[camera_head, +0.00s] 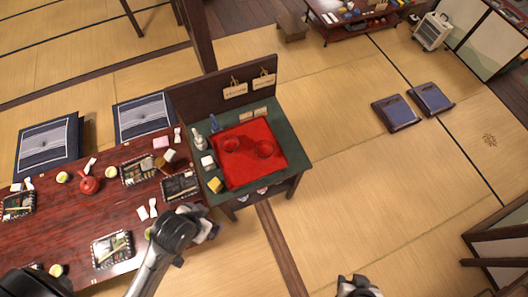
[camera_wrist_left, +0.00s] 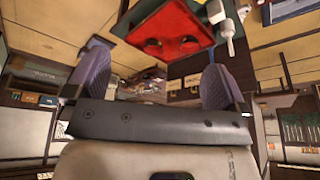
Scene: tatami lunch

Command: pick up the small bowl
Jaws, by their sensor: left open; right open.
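Two red bowls stand on a red tray (camera_head: 238,177) on the small green-topped stand: a left bowl (camera_head: 231,144) and a right bowl (camera_head: 264,149), which looks a little larger. The left wrist view also shows the tray (camera_wrist_left: 172,19) and both bowls (camera_wrist_left: 153,46), beyond the fingers. My left gripper (camera_wrist_left: 155,82) is open, with nothing between its two purple fingers. In the head view the left arm reaches in front of the stand's left side, apart from the bowls. My right gripper (camera_head: 357,288) is open at the bottom edge, far from the bowls and partly cut off.
The long red table (camera_head: 62,235) at left carries dishes and a red teapot (camera_head: 89,184).

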